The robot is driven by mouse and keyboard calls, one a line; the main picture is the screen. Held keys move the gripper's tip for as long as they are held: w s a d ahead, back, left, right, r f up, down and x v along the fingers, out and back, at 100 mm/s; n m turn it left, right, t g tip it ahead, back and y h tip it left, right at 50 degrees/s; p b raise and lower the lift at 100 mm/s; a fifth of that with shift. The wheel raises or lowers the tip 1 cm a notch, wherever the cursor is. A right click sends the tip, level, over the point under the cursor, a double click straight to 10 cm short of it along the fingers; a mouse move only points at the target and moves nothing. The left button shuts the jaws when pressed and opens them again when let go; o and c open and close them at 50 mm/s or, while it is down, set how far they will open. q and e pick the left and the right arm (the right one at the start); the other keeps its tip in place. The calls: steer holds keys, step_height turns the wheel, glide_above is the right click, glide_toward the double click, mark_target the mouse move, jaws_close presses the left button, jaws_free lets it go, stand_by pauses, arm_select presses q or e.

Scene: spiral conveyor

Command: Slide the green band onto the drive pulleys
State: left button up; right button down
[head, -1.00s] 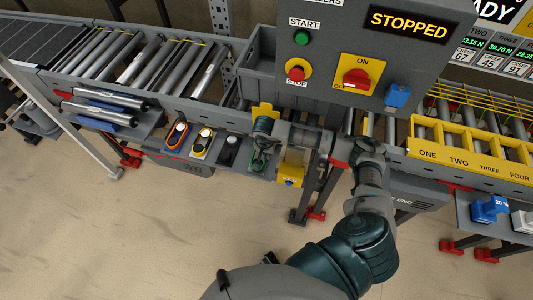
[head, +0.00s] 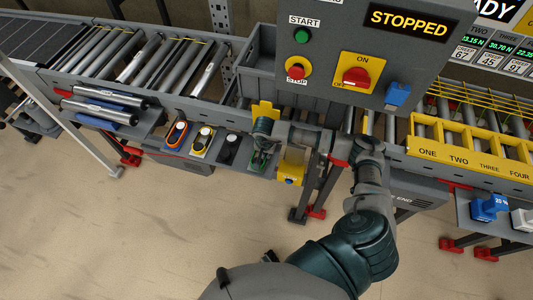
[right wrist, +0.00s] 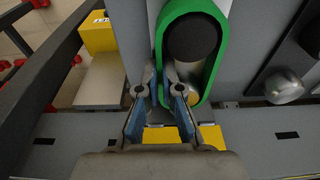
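The green band (head: 257,161) is at the right end of a row of bands on the shelf below the conveyor. In the right wrist view the green band (right wrist: 214,58) is a long loop around a black round-topped post. My right gripper (right wrist: 161,77) is at the band's left strand, with a fingertip on each side. Whether the fingers press on the strand cannot be told. In the head view my right gripper (head: 262,145) partly covers the band. My left gripper is out of view. I cannot make out the drive pulleys.
Orange (head: 176,135), yellow (head: 201,143) and black (head: 228,150) bands stand left of the green one. A yellow box (head: 292,167) is close to its right. The control panel (head: 335,45) reads STOPPED. A yellow numbered rack (head: 470,168) is at right. The floor in front is clear.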

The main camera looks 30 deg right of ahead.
mark_target(265, 159)
steer(key=c, duration=1.2)
jaws_free()
steer(key=shift+f, duration=0.1)
steer(key=shift+c, duration=0.2)
step_height(265, 159, up, 12)
steer(key=s+a, duration=0.1)
steer(key=shift+a+f, duration=0.15)
steer(key=shift+s, duration=0.1)
